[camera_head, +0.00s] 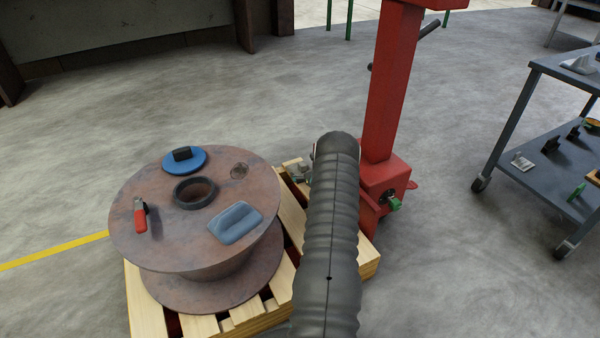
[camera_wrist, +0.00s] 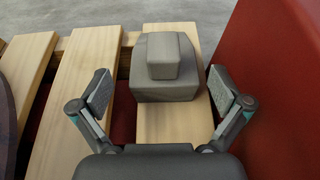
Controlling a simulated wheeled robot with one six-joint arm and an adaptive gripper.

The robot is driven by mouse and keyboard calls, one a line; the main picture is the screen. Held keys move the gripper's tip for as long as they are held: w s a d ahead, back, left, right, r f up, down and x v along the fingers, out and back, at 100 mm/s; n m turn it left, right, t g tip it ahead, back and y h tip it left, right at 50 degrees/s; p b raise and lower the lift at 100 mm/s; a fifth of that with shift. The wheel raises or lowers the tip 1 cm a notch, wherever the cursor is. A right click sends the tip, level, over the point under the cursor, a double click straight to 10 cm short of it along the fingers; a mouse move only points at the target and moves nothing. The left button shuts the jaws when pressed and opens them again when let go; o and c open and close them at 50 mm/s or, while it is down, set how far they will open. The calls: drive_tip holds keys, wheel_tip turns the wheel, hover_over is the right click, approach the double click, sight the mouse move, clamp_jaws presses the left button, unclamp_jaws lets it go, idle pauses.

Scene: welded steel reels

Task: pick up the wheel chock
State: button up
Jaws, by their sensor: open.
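The wheel chock (camera_wrist: 165,88) appears to be the grey block with a wide base and a smaller raised top, resting on a pale slat of the wooden pallet (camera_wrist: 88,75) in the wrist view. My gripper (camera_wrist: 160,98) is open, with one finger to the left and one to the right of the chock. The fingers look apart from it, and nothing is held. In the head view my dark arm covers much of this spot, and I cannot make out the chock clearly there.
A red post (camera_head: 391,80) rises close on the right. A trolley (camera_head: 553,165) stands farther right.

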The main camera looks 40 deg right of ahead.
drive_tip(key=shift+x, duration=2.6)
drive_tip(key=shift+d, duration=0.2)
drive_tip(key=shift+s, duration=0.1)
drive_tip(key=c, duration=1.2)
